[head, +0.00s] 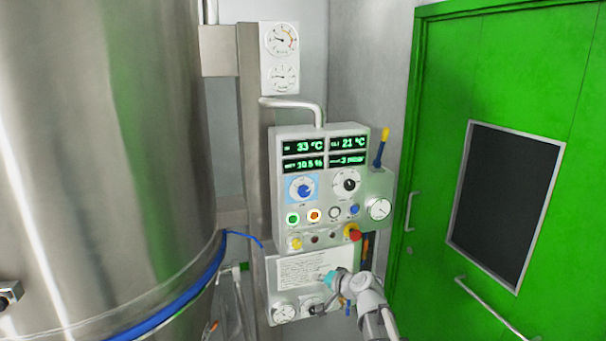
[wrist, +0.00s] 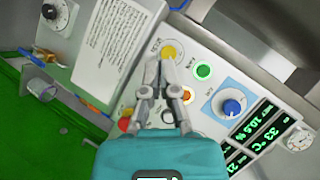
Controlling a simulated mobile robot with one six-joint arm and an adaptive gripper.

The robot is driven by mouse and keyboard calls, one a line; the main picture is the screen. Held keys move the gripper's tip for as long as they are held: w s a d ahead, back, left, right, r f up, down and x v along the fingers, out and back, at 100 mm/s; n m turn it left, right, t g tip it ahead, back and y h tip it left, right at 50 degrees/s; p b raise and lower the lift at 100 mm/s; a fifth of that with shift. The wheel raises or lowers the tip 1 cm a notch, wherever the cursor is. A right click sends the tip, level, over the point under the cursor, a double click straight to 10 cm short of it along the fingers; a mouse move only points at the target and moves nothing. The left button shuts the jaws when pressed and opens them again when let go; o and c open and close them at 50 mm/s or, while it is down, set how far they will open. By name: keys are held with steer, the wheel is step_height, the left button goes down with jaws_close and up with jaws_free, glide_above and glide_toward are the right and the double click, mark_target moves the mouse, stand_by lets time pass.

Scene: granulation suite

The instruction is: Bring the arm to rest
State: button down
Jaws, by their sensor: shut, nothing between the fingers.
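My gripper (head: 322,279) is shut and empty, held in front of the lower part of the control panel (head: 282,218) in the head view. In the wrist view my gripper (wrist: 161,62) has its fingertips together, and in that picture they lie just below a yellow knob (wrist: 170,48). Whether they touch the panel cannot be told. My arm (head: 368,297) reaches in from the bottom of the head view, bent at its joints. The teal gripper body fills the bottom of the wrist view and hides part of the panel.
A large steel vessel (head: 110,150) stands at the left. A green door (head: 435,120) with a dark window is at the right. A side box with a blue-and-yellow lever (head: 380,150) juts from the panel.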

steer(key=s+d+f+n+g+h, duration=0.2)
steer(key=s+d+f+g+h, duration=0.2)
steer(key=s, duration=0.6)
steer(key=s+d+f+n+g+h, duration=0.2)
steer(key=s+d+f+g+h, duration=0.2)
steer(key=s, duration=0.7)
steer(key=d+f+g, duration=0.2)
steer(key=d+f, duration=0.1)
steer(key=d, duration=0.1)
steer(key=shift+d+f+n+h, duration=0.15)
steer(key=shift+d+n+h, duration=0.1)
steer(key=shift+n+h, duration=0.05)
